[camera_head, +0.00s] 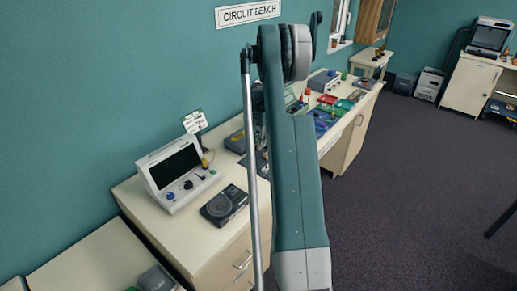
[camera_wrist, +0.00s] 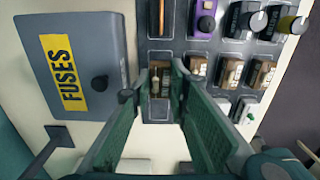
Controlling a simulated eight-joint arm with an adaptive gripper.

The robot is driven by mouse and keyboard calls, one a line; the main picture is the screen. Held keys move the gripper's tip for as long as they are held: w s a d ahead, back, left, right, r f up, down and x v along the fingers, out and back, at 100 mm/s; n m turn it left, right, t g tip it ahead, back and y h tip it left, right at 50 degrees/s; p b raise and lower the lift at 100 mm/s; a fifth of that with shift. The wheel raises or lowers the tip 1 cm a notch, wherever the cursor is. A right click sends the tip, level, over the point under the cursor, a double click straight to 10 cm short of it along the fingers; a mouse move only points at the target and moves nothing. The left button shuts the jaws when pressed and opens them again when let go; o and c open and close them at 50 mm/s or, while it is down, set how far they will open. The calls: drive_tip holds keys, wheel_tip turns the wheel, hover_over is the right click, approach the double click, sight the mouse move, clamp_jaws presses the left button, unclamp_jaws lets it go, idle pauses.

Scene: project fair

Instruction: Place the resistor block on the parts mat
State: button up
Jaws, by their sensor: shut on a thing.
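In the wrist view, my gripper (camera_wrist: 156,76) has its two green-padded fingers on either side of a small tan-brown block (camera_wrist: 155,83), which I take for the resistor block. It is shut on this block, over or in a compartment of a dark parts tray (camera_wrist: 157,50); I cannot tell whether the block is clear of the tray floor. In the head view my arm hides the gripper and the block. I cannot pick out the parts mat with certainty in either view.
Similar brown blocks (camera_wrist: 230,73) fill tray compartments to the right, with purple, dark and yellow knobbed parts behind. A grey box labelled FUSES (camera_wrist: 88,70) is close on the left. In the head view, a white instrument (camera_head: 174,172) and a black dial device (camera_head: 224,205) stand on the bench.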

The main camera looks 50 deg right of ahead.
drive_tip(key=shift+f, duration=1.7)
drive_tip(key=shift+f, duration=0.1)
drive_tip(key=o, duration=0.9)
wheel_tip(320, 180, up, 12)
drive_tip(key=shift+r, duration=0.1)
